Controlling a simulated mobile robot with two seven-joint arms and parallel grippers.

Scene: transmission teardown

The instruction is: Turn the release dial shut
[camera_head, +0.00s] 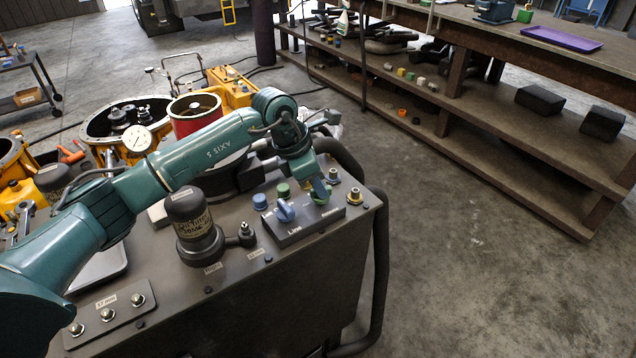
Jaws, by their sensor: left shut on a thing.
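The release dial (321,201) is a green knob on the right side of a dark panel (303,231) on top of the grey cabinet. A blue dial (285,212) sits to its left, above a label that reads "Line". My left arm comes in from the left and bends down at the wrist. My left gripper (320,191) points down and is shut on the release dial. The fingers hide part of the dial, and its exact angle is hard to tell. My right gripper is not in view.
Blue and green caps (261,201) and brass fittings (355,196) stand close around the panel. A dark canister (190,222) stands to the left. A thick black hose (378,260) runs down the cabinet's right side. Open floor separates it from a workbench (520,130).

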